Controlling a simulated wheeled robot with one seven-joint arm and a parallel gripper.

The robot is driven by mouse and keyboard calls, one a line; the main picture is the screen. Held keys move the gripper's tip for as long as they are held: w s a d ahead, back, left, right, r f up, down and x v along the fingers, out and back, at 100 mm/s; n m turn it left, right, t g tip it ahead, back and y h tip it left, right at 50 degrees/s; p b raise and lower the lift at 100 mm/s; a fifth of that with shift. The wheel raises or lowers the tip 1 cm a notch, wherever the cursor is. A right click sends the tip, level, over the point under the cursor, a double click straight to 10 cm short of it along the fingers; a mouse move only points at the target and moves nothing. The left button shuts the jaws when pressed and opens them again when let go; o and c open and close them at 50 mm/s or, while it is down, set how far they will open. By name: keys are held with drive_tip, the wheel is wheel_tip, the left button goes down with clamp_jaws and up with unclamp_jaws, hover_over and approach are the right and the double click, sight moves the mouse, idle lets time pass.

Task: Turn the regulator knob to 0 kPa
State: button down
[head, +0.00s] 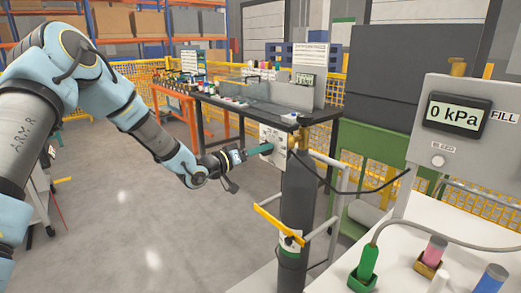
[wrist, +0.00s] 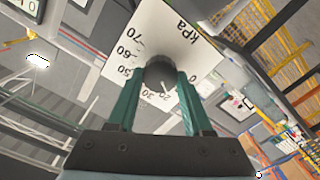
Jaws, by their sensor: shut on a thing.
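The regulator knob (wrist: 160,74) is dark and round, on a white dial plate (wrist: 146,30) marked in kPa. Its white pointer line points to about the 20 mark in the wrist view. My gripper (wrist: 161,84) has teal fingers on both sides of the knob and is shut on it. In the head view my gripper (head: 268,148) reaches the pale panel (head: 278,136) above the dark cylinder; the knob is hidden there by the fingers. A digital display (head: 458,115) on the grey box at the right reads 0 kPa.
A white table (head: 420,235) with green, pink and blue items is at the front right.

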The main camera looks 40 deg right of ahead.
drive_tip(key=shift+w+f+n+p, duration=0.1)
drive_tip(key=shift+n+p, duration=0.3)
drive_tip(key=shift+n, duration=1.7)
drive_tip(key=shift+w+n+p, duration=0.1)
drive_tip(key=shift+n+p, duration=0.3)
drive_tip(key=shift+n, duration=1.7)
drive_tip(key=shift+c, duration=1.5)
unclamp_jaws()
drive_tip(key=shift+s, duration=0.1)
drive_tip(key=a+b, duration=0.2)
drive_tip(key=a, duration=0.8)
drive_tip(key=shift+w+a+b, duration=0.3)
drive_tip(key=shift+a+b, duration=0.05)
drive_tip(key=shift+a, duration=0.05)
